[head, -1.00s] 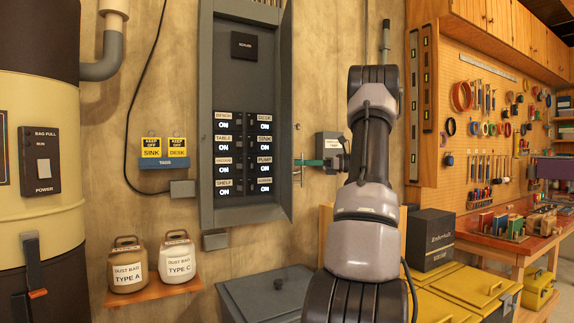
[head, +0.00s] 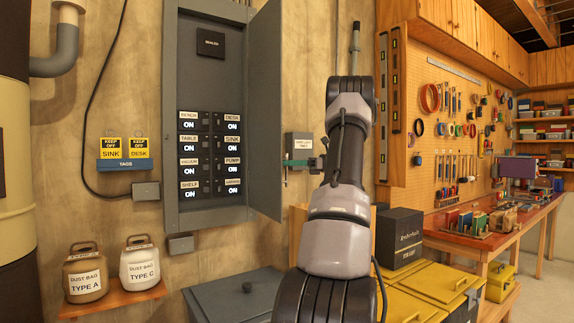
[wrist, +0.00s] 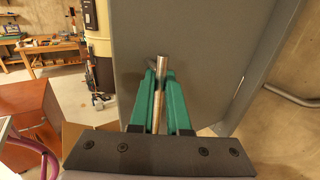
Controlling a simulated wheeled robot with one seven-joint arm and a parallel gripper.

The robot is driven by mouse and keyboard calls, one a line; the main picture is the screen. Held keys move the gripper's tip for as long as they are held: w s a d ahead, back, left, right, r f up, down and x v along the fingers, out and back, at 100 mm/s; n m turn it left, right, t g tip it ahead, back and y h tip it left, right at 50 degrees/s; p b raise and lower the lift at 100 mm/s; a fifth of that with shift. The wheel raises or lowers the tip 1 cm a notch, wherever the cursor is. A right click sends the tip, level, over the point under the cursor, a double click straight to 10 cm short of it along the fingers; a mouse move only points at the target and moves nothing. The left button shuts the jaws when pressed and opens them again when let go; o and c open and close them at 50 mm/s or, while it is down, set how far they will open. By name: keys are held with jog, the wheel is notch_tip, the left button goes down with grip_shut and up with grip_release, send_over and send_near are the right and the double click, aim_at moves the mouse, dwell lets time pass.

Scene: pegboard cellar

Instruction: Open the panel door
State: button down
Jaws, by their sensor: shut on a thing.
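The electrical panel (head: 211,80) is a tall grey cabinet on the wall, with rows of breakers labelled ON. Its grey door (head: 265,110) stands open, hinged on the cabinet's right side and swung out from it. In the wrist view the door (wrist: 190,45) fills the middle as a flat grey sheet. My gripper (head: 288,166) is at the door's outer edge; its green fingers (wrist: 160,85) are shut on a metal bar handle (wrist: 162,65) on the door. In the head view the handle is too small to make out well.
A grey labelled box (head: 300,146) is on the wall behind my gripper. Below are a grey bin (head: 235,295), a black box (head: 398,240) and yellow cases (head: 430,285). A tag rack (head: 125,165) and a dust bag shelf (head: 118,302) are at left.

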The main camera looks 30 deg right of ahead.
jog(key=c, duration=0.9)
grip_release()
jog(key=shift+w+a, duration=0.1)
jog(key=v, duration=1.1)
